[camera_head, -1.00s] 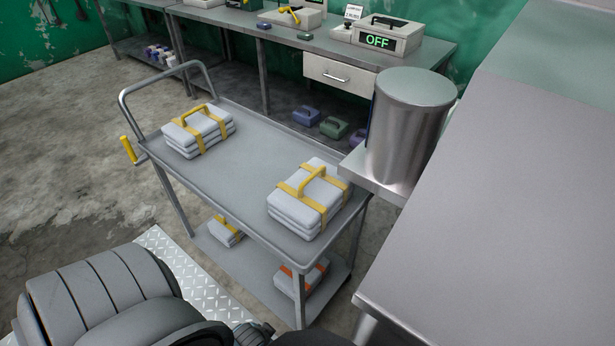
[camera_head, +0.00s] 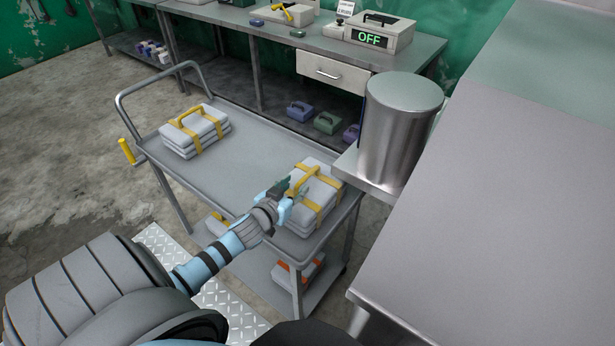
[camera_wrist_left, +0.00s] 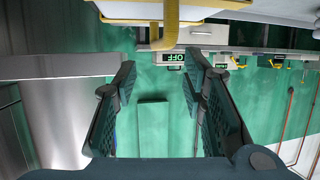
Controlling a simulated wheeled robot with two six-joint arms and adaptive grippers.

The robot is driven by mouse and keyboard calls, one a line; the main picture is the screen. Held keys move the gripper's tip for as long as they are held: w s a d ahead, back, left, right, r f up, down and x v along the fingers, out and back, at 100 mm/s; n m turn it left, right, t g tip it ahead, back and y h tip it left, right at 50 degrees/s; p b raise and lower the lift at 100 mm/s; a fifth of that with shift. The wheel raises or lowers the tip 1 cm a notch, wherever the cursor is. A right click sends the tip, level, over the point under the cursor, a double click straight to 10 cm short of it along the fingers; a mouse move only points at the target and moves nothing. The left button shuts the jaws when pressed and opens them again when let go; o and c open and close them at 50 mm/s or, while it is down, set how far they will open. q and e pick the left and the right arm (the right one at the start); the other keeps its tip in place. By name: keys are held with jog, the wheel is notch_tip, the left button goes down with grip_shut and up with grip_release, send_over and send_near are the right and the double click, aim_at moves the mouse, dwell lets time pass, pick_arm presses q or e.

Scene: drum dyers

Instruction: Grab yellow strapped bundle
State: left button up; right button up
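Two white folded bundles with yellow straps and yellow handles lie on the cart's top. The left bundle (camera_head: 208,128) is towards the cart's push bar. The right bundle (camera_head: 322,185) is at the near right end. My left gripper (camera_head: 289,187) is at the left side of the right bundle's handle and partly covers that bundle. In the left wrist view its fingers (camera_wrist_left: 161,75) are spread, with nothing held between them. A yellow strap or handle (camera_wrist_left: 170,28) shows at the top of that view, beyond the fingertips. I cannot tell whether they touch it. My right gripper is out of view.
The grey cart (camera_head: 235,150) has a lower shelf with a yellow-strapped bundle (camera_head: 217,226), partly hidden by my arm, and an orange-strapped one (camera_head: 302,268). A metal drum (camera_head: 398,125) stands close right of the cart. A large steel table (camera_head: 490,220) fills the right side.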

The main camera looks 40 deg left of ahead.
aim_at(307, 176)
pick_arm(q)
jog(key=b+x, duration=0.3)
jog(key=x, duration=0.6)
jog(key=shift+w+f, duration=0.2)
jog(key=shift+f, duration=0.1)
jog(key=shift+w+r, duration=0.1)
jog(key=shift+w, duration=0.1)
jog(key=shift+s, duration=0.1)
grip_shut()
jog(key=shift+r, duration=0.15)
